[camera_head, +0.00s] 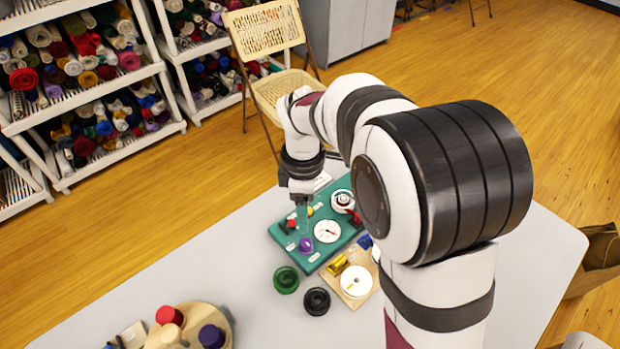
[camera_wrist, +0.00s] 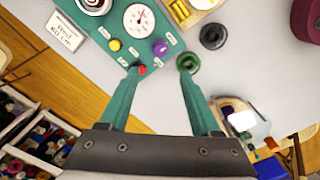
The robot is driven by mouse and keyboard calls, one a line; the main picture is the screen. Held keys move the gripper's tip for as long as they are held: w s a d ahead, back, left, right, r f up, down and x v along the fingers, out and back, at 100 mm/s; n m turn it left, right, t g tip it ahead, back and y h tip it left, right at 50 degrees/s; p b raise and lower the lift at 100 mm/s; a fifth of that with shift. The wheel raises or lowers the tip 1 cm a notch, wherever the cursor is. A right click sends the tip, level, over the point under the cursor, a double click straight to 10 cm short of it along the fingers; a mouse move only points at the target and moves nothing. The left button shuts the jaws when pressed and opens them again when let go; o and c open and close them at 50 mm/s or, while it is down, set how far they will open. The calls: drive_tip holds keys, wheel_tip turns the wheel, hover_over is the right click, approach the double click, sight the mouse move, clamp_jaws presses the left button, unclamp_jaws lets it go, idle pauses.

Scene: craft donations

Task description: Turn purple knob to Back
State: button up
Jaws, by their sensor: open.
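The purple knob (camera_head: 305,244) sits on the front part of the teal panel (camera_head: 285,238), beside a white round dial (camera_head: 327,231). In the wrist view the purple knob (camera_wrist: 160,47) lies just beyond the fingertips, roughly centred between them. My gripper (camera_wrist: 162,72) has its two teal fingers spread, with nothing between them. In the head view my gripper (camera_head: 302,216) points down over the panel, a little behind the knob. The small labels on the panel are too small to read, so the knob's setting cannot be told.
A red button (camera_wrist: 143,69) is close by the left fingertip; a yellow button (camera_wrist: 115,45) is farther left. A green ring (camera_head: 286,280) and black ring (camera_head: 316,300) lie in front of the panel. A wooden board with a white disc (camera_head: 356,281) is at right.

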sight(306, 242)
wheel_tip(306, 242, down, 12)
idle(0.3)
clamp_jaws()
